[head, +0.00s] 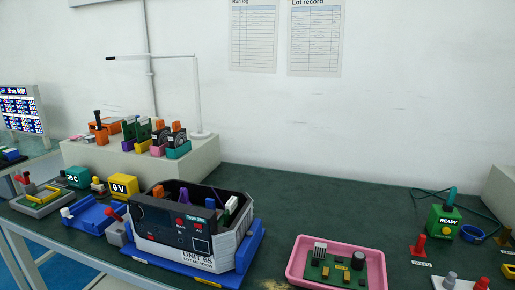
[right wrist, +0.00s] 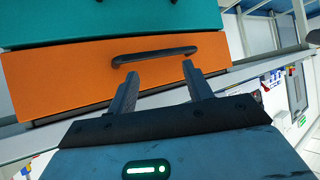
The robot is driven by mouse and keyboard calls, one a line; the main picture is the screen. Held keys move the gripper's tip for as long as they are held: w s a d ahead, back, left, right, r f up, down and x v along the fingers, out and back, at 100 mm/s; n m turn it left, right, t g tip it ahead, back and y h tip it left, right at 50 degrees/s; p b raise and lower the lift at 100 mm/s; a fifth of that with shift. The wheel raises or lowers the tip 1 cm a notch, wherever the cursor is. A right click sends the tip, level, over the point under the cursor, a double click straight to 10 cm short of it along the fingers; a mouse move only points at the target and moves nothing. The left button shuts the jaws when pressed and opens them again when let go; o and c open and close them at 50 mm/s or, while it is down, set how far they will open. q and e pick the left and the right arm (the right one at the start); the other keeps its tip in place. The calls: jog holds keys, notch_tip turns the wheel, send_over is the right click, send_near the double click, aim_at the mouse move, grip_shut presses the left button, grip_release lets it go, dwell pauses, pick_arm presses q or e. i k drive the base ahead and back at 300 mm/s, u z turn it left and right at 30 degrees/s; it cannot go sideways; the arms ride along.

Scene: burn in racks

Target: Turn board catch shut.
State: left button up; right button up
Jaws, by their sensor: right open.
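A green circuit board (head: 336,270) with several dark and yellow parts lies in a pink tray (head: 293,270) at the front. A white and dark unit (head: 222,252) marked UNIT 65 stands on a blue base (head: 258,240) left of the tray, with several coloured parts in its open top. I cannot make out which part is the board catch. My right gripper (right wrist: 160,70) is open and empty in the right wrist view, its fingertips pointing toward the dark handle (right wrist: 155,55) of an orange drawer (right wrist: 60,80). Neither gripper shows in the head view.
A grey riser (head: 90,155) with several coloured holders stands at the back left. A yellow 0 V block (head: 123,186) is left of the unit. A green READY block (head: 444,221) and red knob (head: 419,245) are at right. The dark table (head: 310,205) is clear behind the tray.

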aim_at(65, 211)
jog(key=u, duration=1.4)
